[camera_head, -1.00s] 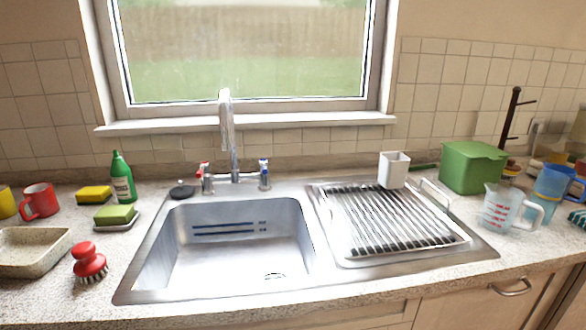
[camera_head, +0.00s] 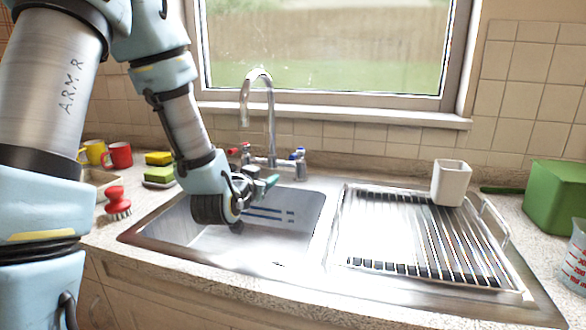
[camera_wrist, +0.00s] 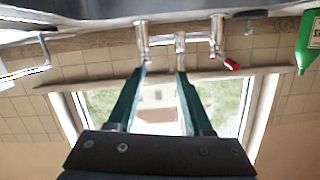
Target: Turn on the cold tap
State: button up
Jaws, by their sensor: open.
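The cold tap (camera_head: 300,162), with a blue marking, stands at the right of the chrome mixer behind the sink in the head view. The hot tap (camera_head: 236,153) with a red marking is at its left, and the tall curved spout (camera_head: 271,115) rises between them. My gripper (camera_head: 266,183) is above the sink basin, in front of and left of the cold tap. The wrist view is upside down. There the gripper (camera_wrist: 161,75) is open and empty; its left finger lines up with the cold tap (camera_wrist: 142,40), whose blue marking is not visible. Contact is not apparent.
A white cup (camera_head: 450,183) stands on the draining rack (camera_head: 415,240) right of the basin. A green bottle (camera_wrist: 305,42) is beyond the red-marked tap. A red brush (camera_head: 117,203) and sponges (camera_head: 158,175) are left of the sink. The window sill (camera_head: 350,115) is behind.

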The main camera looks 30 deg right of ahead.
aim_at(291, 158)
jog(key=w+d+p, duration=0.1)
jog(key=d, duration=0.2)
jog(key=w+d+r+h+p, duration=0.1)
jog(key=w+d, duration=0.1)
jog(key=d, duration=0.1)
jog(key=w+d+t+h+p, duration=0.1)
jog(key=d, duration=0.2)
jog(key=shift+w+d+r+m, duration=0.3)
jog(key=shift+w+d+r, duration=0.05)
jog(key=shift+x, duration=0.85)
jog(key=shift+f, duration=0.1)
grip_shut()
dwell(0.4)
